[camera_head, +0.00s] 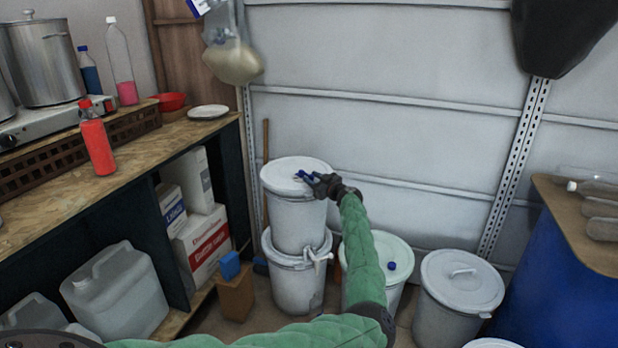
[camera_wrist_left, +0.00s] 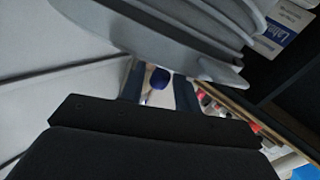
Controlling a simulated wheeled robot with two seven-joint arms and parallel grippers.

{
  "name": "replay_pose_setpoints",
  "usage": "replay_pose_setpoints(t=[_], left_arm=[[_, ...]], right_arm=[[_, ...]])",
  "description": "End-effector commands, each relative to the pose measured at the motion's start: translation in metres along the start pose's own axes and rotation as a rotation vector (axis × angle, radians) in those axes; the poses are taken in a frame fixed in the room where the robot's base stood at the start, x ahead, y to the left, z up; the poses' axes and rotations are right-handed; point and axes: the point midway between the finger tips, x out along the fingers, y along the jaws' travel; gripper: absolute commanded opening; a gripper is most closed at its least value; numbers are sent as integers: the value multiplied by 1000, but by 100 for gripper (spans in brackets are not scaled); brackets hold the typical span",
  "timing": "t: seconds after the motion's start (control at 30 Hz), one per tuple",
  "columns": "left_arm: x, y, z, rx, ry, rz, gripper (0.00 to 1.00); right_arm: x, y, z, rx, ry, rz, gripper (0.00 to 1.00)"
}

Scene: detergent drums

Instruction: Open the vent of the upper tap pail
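The upper tap pail (camera_head: 296,222) is white with a pale lid (camera_head: 285,170) and stands upright on the lower pail (camera_head: 293,287), which has a white tap (camera_head: 318,256) on its right side. My left gripper (camera_head: 306,178) is over the right part of the upper lid, with blue showing at its fingertips. In the left wrist view the pail (camera_wrist_left: 150,32) is close at the top, and a dark blue vent cap (camera_wrist_left: 159,78) appears between the two dark fingers (camera_wrist_left: 160,88). Gaps show beside the cap, so the fingers look open. My right gripper is out of view.
A pail with a blue cap (camera_head: 391,265) stands partly behind my left arm. Another lidded pail (camera_head: 455,302) is to its right, near a blue drum (camera_head: 545,270).

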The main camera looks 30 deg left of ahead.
Motion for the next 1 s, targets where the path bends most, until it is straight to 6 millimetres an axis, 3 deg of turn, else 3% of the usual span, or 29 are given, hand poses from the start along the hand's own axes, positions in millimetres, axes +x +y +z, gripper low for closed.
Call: replay_pose_setpoints(t=[0.2,0.57,0.6,0.77,1.0], left_arm=[[21,0,0,1,0,0,32],[26,0,1,0,0,1,32],[26,0,1,0,0,1,30],[26,0,1,0,0,1,0],[28,-2,-1,0,0,0,0]], right_arm=[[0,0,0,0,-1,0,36],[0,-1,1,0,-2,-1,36],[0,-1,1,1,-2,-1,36],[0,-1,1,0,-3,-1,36],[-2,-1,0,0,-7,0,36]])
